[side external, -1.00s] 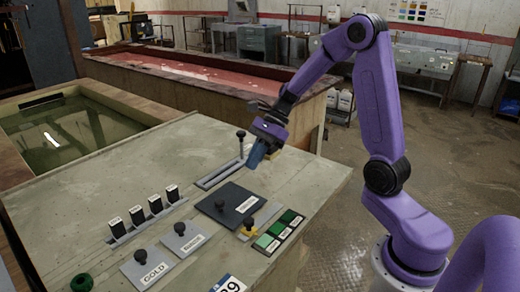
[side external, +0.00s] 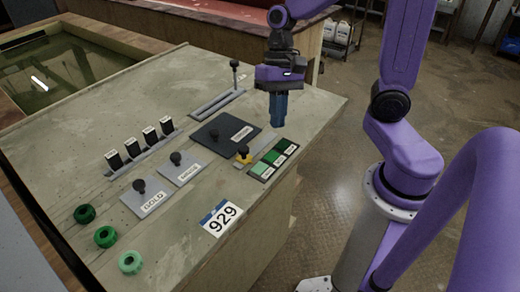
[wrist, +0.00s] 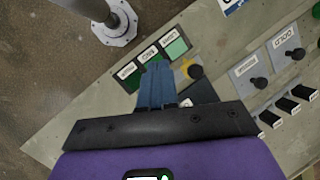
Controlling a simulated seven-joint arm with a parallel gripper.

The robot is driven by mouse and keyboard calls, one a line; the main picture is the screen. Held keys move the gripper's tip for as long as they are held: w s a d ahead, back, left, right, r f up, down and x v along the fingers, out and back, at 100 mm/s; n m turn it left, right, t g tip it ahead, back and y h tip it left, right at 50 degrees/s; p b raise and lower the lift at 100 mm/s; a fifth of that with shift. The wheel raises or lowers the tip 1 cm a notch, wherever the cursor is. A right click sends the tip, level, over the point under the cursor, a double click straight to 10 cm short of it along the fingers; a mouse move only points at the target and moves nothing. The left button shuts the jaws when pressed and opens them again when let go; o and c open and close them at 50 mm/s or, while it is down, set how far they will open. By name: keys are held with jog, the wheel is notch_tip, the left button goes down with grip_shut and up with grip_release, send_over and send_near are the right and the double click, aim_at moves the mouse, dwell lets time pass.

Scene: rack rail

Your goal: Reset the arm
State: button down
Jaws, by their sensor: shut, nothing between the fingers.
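My gripper (side external: 277,123) hangs with its blue fingers pointing down near the right edge of the grey control panel (side external: 75,165). The fingers are shut and empty. In the side external view they appear beside the dark square plate (side external: 212,148) and behind the strip of green tiles (side external: 273,159). In the wrist view my gripper (wrist: 157,65) overlaps the green tiles (wrist: 174,47) and sits next to the yellow-based knob (wrist: 194,71). A gap between fingertips and panel is hard to judge.
A lever in a slot (side external: 218,105) is behind the plate. Grey plates with black knobs (side external: 142,188), several black switches (side external: 149,136), green knobs (side external: 105,237) and a 929 label (side external: 221,218) occupy the front and left. Open floor (side external: 320,190) lies right of the panel.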

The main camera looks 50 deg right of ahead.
jog(key=s+n+t+h, duration=0.2)
jog(key=s+n+h, duration=0.1)
jog(key=s+n, duration=0.9)
jog(key=n, duration=0.5)
jog(key=shift+s+d+f+n+t, duration=0.15)
jog(key=shift+s+f+n+t, duration=0.1)
jog(key=shift+s+n+t, duration=0.1)
